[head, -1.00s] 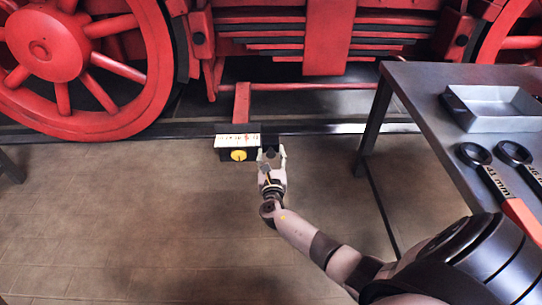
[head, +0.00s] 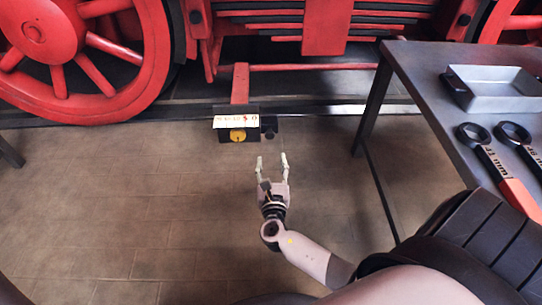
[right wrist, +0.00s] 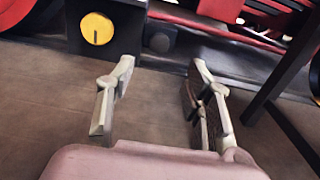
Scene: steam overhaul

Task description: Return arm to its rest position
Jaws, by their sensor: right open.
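My right gripper (head: 272,163) is open and empty in the head view, with its fingers pointing towards the locomotive. It hangs over the tiled floor, apart from a dark box with a yellow dial (head: 237,134) and a white scale plate on top. In the right wrist view, both fingers (right wrist: 162,95) stand wide apart with nothing between them. The box and its yellow dial (right wrist: 97,28) show beyond the left finger, with a dark round knob (right wrist: 160,42) to the right of the dial. My left gripper is not in view.
A grey metal table (head: 425,85) stands at the right, close to my right arm. On it are a metal tray (head: 495,101) and two ring wrenches (head: 490,158). A red locomotive wheel (head: 60,60) and red frame stand behind. The tiled floor (head: 140,210) at the left is clear.

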